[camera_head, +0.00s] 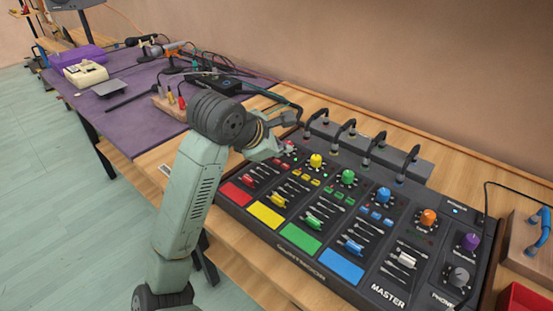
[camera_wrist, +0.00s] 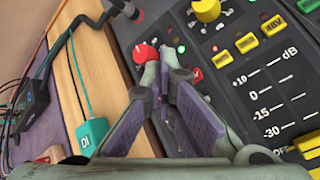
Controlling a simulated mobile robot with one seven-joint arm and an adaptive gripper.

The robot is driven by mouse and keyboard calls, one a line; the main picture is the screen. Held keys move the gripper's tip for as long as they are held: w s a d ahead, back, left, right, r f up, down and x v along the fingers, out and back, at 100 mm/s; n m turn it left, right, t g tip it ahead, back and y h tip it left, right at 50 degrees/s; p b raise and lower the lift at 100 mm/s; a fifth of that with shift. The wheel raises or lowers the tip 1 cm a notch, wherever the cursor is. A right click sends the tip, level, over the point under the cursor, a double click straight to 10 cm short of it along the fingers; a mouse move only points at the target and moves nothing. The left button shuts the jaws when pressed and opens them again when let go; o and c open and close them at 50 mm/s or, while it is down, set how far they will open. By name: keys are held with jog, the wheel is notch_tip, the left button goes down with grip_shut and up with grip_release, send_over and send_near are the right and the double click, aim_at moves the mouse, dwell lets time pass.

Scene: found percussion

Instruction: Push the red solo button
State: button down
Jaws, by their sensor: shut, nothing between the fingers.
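The mixing console (camera_head: 290,258) has a red channel at its left end, with a red pad (camera_head: 236,194), a red fader cap (camera_head: 247,180) and small red buttons (camera_head: 263,166). Which of these is the solo button cannot be read. My gripper (camera_head: 282,150) is shut and empty over the top of the red channel, close to the red knob. In the wrist view, its fingertips (camera_wrist: 163,65) are together beside the red knob (camera_wrist: 143,53). A bit of a red button (camera_wrist: 197,74) shows just right of the fingers, which hide much of the red channel.
Yellow buttons (camera_wrist: 247,42) and a yellow knob (camera_wrist: 207,9) lie to the right. Plugs and cables (camera_head: 345,128) stand along the console's back edge. A teal DI tag (camera_wrist: 92,135) lies left of the console. A purple-topped table (camera_head: 140,115) holds other gear further left.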

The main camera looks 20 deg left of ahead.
jog(key=shift+f, duration=0.1)
jog(key=shift+f+b, duration=0.4)
jog(key=shift+b, duration=0.5)
jog(key=shift+f, duration=0.15)
dwell(0.4)
jog(key=shift+r, duration=0.65)
notch_tip(320, 180, up, 6)
jog(key=shift+p, duration=1.2)
jog(key=c, duration=2.4)
grip_release()
